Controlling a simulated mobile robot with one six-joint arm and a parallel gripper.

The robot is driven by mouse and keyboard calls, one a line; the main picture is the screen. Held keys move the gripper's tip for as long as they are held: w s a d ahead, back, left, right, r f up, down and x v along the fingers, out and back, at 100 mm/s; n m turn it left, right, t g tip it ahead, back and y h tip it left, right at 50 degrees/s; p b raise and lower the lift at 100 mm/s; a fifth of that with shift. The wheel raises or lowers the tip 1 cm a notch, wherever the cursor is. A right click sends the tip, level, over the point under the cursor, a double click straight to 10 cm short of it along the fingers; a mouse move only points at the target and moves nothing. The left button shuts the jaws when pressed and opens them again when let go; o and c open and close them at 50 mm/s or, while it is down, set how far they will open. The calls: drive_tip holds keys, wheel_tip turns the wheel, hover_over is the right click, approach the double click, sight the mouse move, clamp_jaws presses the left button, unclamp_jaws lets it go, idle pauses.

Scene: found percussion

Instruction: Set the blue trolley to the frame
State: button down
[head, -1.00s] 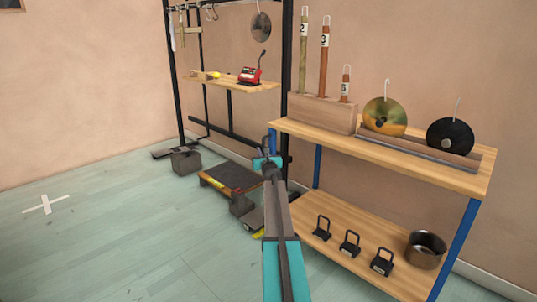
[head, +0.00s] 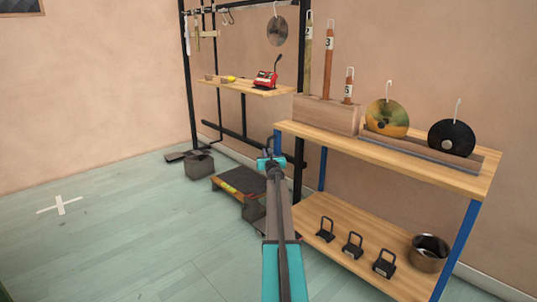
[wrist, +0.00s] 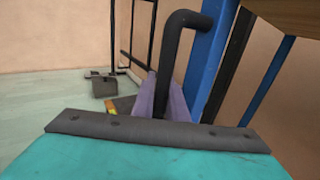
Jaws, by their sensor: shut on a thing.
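The blue trolley (head: 455,245) stands at the right, with blue legs, a wooden top and a wooden lower shelf. A dark bent handle (wrist: 172,60) shows at its near left end, beside a blue post. My gripper (head: 271,163) is at this left end; in the wrist view its purple fingers (wrist: 164,100) are shut around the lower part of the handle. The black frame (head: 187,80) stands against the back wall at left, with hooks, a hanging disc and a small shelf. The trolley's left end overlaps the frame's right post in view; I cannot tell if they touch.
The trolley carries tubes (head: 328,55), two discs (head: 386,117), several black weights and a pot (head: 428,253). A low step (head: 238,184) and a grey block (head: 199,163) are on the floor by the frame.

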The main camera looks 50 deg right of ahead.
drive_tip(key=c, duration=2)
unclamp_jaws()
drive_tip(key=shift+w+a+r, duration=0.15)
drive_tip(key=shift+w+a, duration=0.2)
drive_tip(key=shift+w, duration=0.3)
drive_tip(key=shift+c, duration=0.2)
drive_tip(key=shift+d, duration=0.1)
drive_tip(key=shift+s+d, duration=0.15)
drive_tip(key=shift+s, duration=0.2)
drive_tip(key=shift+s, duration=0.15)
drive_tip(key=p+v, duration=0.1)
drive_tip(key=v, duration=1.2)
drive_tip(key=shift+s+p, duration=0.25)
drive_tip(key=shift+p, duration=0.1)
